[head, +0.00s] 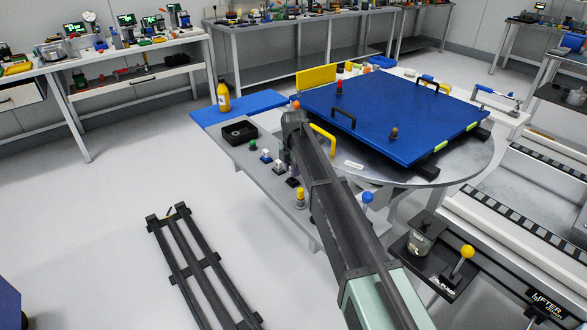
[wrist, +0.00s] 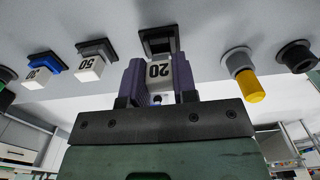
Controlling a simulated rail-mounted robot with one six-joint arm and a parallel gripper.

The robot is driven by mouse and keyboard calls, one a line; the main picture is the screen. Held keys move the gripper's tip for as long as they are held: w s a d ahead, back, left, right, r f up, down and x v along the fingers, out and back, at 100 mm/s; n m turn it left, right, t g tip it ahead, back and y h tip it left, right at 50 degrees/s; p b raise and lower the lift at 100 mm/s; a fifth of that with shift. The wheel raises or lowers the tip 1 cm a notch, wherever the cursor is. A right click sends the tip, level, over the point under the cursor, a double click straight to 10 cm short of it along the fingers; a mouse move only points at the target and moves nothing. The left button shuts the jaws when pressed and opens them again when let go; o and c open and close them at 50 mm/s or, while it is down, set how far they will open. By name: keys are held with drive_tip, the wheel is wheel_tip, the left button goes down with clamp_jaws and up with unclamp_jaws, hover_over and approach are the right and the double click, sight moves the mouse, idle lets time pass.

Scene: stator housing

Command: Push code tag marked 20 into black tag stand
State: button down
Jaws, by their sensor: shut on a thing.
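My gripper (wrist: 158,76) is shut on the white code tag marked 20 (wrist: 158,72), with one purple finger on each side of it. The number appears upside down in the wrist view. The square black tag stand (wrist: 158,38) is just beyond the tag, in line with it. Its dark opening shows, and the tag's near edge meets it in the picture; I cannot tell whether they touch. In the head view the black stand (head: 292,182) is on the grey table beside my arm.
In the wrist view, a tag marked 50 (wrist: 90,68) and a tag in a blue stand (wrist: 40,74) are to the left. A yellow-tipped part (wrist: 250,88) is close on the right. A blue plate (head: 390,105) with handles lies beyond my arm in the head view.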

drive_tip(key=shift+f, duration=0.1)
drive_tip(key=shift+f, duration=0.2)
drive_tip(key=shift+f+b, duration=0.3)
drive_tip(key=shift+f, duration=0.05)
drive_tip(key=shift+f+b, duration=0.7)
drive_tip(key=shift+b, duration=0.05)
idle(0.3)
drive_tip(key=c, duration=0.8)
unclamp_jaws()
drive_tip(key=shift+o, duration=0.2)
drive_tip(key=shift+r, duration=0.2)
drive_tip(key=shift+r+p, duration=2.05)
drive_tip(key=shift+p, duration=0.2)
